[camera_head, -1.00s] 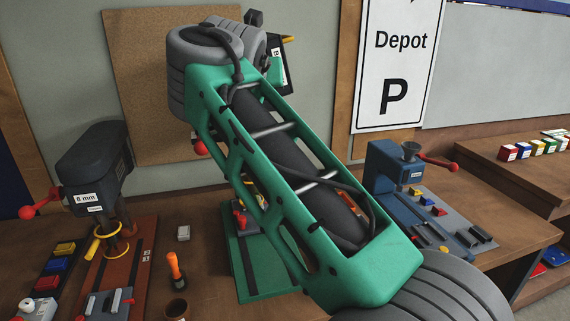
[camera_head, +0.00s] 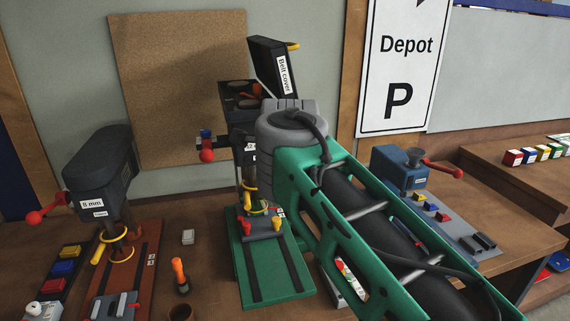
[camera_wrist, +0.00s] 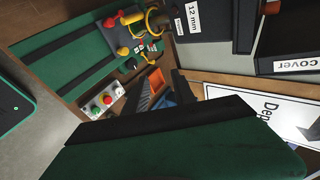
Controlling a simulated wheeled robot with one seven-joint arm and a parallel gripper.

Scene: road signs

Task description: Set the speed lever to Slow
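The middle drill press (camera_head: 240,142) has its belt cover (camera_head: 272,66), lettered "Belt cover", raised. A red ball handle (camera_head: 206,155) sticks out at its left. I cannot make out a lever marked Slow; my arm hides part of the press's right side. My gripper (camera_wrist: 158,88) shows in the wrist view with two dark fingers apart and nothing seen between them but background. The head view hides it behind my arm.
A box with red and green buttons (camera_wrist: 104,101) lies beside the green base (camera_head: 250,278). A blue machine (camera_head: 398,169) with a red handle stands right. An orange-handled tool (camera_head: 179,271) stands at the front.

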